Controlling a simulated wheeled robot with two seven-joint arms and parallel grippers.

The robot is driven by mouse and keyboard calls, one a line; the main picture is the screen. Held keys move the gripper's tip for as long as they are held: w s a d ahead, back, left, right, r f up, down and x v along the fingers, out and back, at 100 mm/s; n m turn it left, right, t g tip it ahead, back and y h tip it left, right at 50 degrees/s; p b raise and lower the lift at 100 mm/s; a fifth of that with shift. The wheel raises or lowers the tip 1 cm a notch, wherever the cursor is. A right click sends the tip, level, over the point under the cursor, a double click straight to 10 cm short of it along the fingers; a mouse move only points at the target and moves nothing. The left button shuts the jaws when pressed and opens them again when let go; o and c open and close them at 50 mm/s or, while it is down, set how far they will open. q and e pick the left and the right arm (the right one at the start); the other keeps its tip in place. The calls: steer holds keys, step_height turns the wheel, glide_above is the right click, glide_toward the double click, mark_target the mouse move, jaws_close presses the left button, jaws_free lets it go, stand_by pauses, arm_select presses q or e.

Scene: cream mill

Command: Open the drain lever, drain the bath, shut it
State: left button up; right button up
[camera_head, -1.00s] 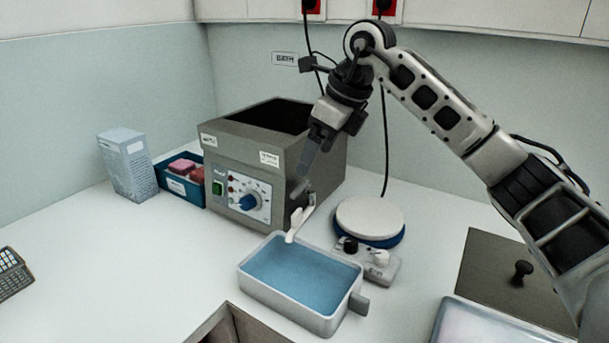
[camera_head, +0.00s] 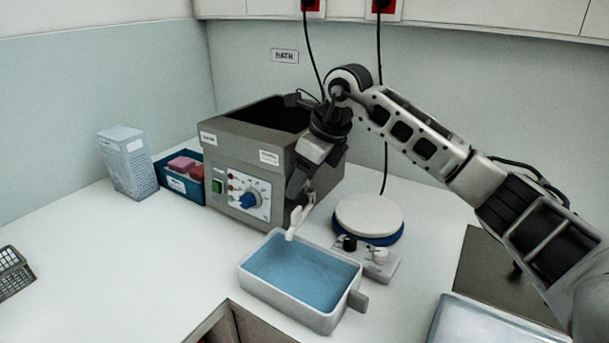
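The grey bath (camera_head: 276,139) stands at the back of the counter, with a control panel and blue knob on its front. Its white drain spout (camera_head: 295,222) sticks out at the front right corner, above a tray (camera_head: 247,282) that shows blue inside. My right gripper (camera_head: 293,194) points down at the bath's front right corner, just above the spout. It covers the place where the drain lever showed. I cannot tell whether its fingers are apart or touch the lever. No stream shows at the spout. My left gripper is out of view.
A round-topped plate device (camera_head: 368,216) with knobs stands right of the tray. A blue bin with pink blocks (camera_head: 181,187) and a carton (camera_head: 128,163) stand left of the bath. A dark lidded panel (camera_head: 480,271) lies at right. The left counter is mostly clear.

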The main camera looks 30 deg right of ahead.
steer(key=shift+w+a+m, duration=0.15)
steer(key=shift+m, duration=0.65)
steer(key=o, duration=1)
steer(key=shift+r, duration=0.15)
steer(key=v, duration=0.5)
steer(key=b+v, duration=0.1)
steer(key=v, duration=0.9)
steer(key=shift+s+a+r, duration=0.15)
steer(key=shift+s+r, duration=0.15)
steer(key=shift+s, duration=0.1)
